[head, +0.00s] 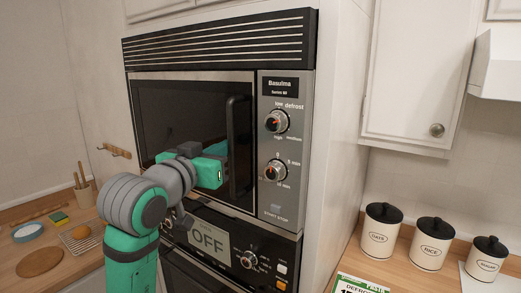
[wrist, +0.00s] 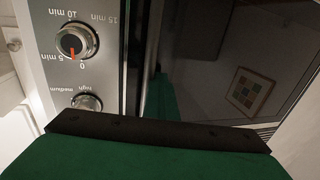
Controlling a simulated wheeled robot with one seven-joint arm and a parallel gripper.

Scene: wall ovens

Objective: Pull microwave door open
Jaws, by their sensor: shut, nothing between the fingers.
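The microwave (head: 286,150) is built into the wall above an oven. Its dark glass door (head: 185,105) looks closed or nearly so in the head view. The black vertical door handle (head: 238,125) is at the door's right side. My green gripper (head: 224,150) is in front of the door at the handle's left side, near its middle; I cannot tell if it touches. Its fingers are shut with nothing between them. In the wrist view the green gripper fills the bottom, and the dark door (wrist: 235,75) and control panel (wrist: 88,60) appear upside down. The handle is not clearly seen there.
The lower oven (head: 205,240) with an OFF display is just below my arm. A counter with white canisters (head: 381,226) is at the right. A wooden counter with a round board (head: 40,262) is at the left. A cabinet (head: 415,75) hangs at the upper right.

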